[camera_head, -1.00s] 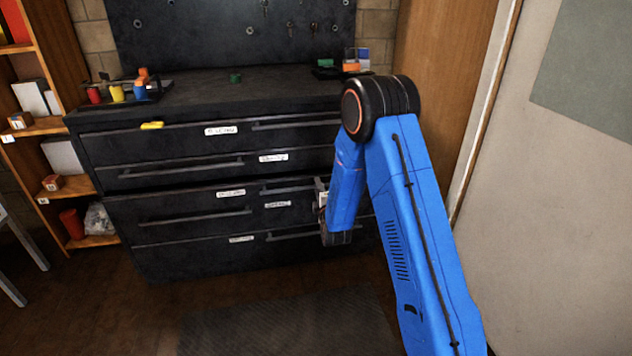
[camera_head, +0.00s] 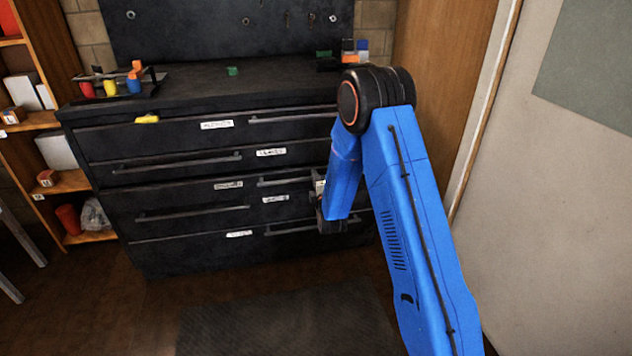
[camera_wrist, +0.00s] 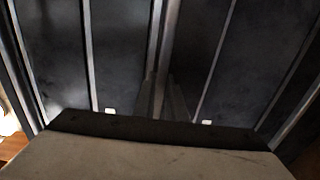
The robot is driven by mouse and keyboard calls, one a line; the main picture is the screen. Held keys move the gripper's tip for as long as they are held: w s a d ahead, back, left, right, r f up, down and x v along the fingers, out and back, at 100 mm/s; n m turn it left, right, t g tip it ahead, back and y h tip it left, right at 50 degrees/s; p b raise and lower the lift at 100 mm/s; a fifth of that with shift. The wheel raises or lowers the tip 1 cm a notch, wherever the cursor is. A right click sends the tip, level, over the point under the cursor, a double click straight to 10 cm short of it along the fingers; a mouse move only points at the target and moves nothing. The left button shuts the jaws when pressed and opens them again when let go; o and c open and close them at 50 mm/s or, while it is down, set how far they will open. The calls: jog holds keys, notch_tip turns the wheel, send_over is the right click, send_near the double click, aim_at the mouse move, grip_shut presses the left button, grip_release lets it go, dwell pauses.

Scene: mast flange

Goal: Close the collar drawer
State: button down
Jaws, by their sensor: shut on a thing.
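The black drawer cabinet (camera_head: 150,225) has stacked drawers with bar handles and white labels too blurred to read, so I cannot tell by label which is the collar drawer. My gripper (camera_head: 316,188) is at the third drawer from the top, shut on the right part of its handle (camera_head: 280,182). The third drawer's front (camera_head: 150,195) looks about flush with the fronts around it. My forearm hides the handle's right end. In the wrist view dark drawer fronts (camera_wrist: 120,50) fill the picture, and my gripper (camera_wrist: 163,85) reaches toward them.
A tray with coloured pieces (camera_head: 130,90), a green piece (camera_head: 232,71) and other small blocks stand on the cabinet top. Shelves (camera_head: 50,125) stand left, a wall (camera_head: 560,180) right. The floor mat (camera_head: 290,320) is clear.

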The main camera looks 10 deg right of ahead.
jog(key=shift+w, duration=1.35)
jog(key=c, duration=1.8)
grip_release()
jog(key=s, duration=1.7)
jog(key=shift+s, duration=0.15)
